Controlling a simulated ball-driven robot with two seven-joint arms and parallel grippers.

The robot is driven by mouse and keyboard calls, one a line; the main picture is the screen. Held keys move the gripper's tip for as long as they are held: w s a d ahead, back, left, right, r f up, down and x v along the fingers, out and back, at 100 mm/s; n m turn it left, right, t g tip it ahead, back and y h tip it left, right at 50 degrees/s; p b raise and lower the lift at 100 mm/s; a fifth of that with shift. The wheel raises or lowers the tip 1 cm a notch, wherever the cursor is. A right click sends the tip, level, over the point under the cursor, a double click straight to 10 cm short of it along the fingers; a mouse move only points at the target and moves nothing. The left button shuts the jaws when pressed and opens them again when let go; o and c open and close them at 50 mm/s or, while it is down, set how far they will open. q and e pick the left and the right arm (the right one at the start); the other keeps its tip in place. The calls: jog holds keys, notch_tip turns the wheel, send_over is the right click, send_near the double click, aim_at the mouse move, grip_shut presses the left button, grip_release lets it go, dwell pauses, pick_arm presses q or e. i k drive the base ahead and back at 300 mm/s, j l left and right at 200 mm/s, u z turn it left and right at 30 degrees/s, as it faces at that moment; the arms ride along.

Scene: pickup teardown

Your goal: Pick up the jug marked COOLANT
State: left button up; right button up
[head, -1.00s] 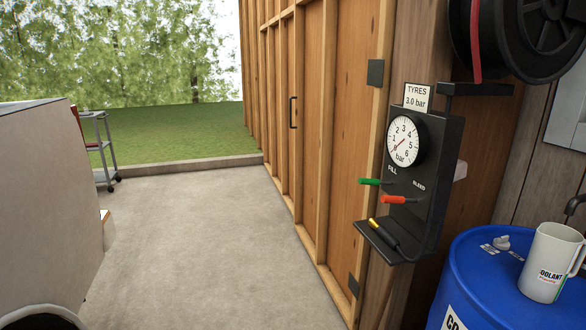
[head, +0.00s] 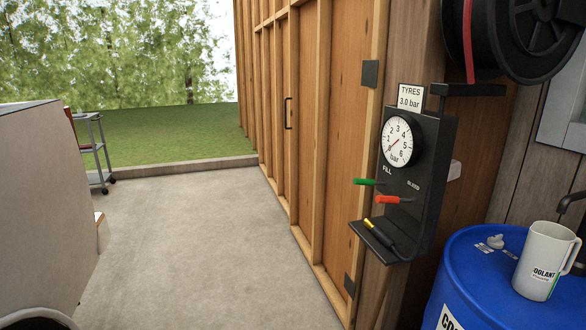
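The white jug (head: 543,262) stands upright on top of a blue drum (head: 467,270) at the lower right of the head view. Its label reads "OOLANT" with the first letter turned out of sight, and its handle is on the right side. Neither of my grippers shows in the view, so nothing of mine is seen touching the jug.
A black tyre gauge station (head: 412,180) with green and red levers is on the wall left of the drum. A hose reel (head: 520,38) hangs above. A grey trolley (head: 93,150) stands far left by the grass. The concrete floor (head: 185,240) is clear in the middle.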

aim_at(548, 247)
jog(key=z, duration=1.5)
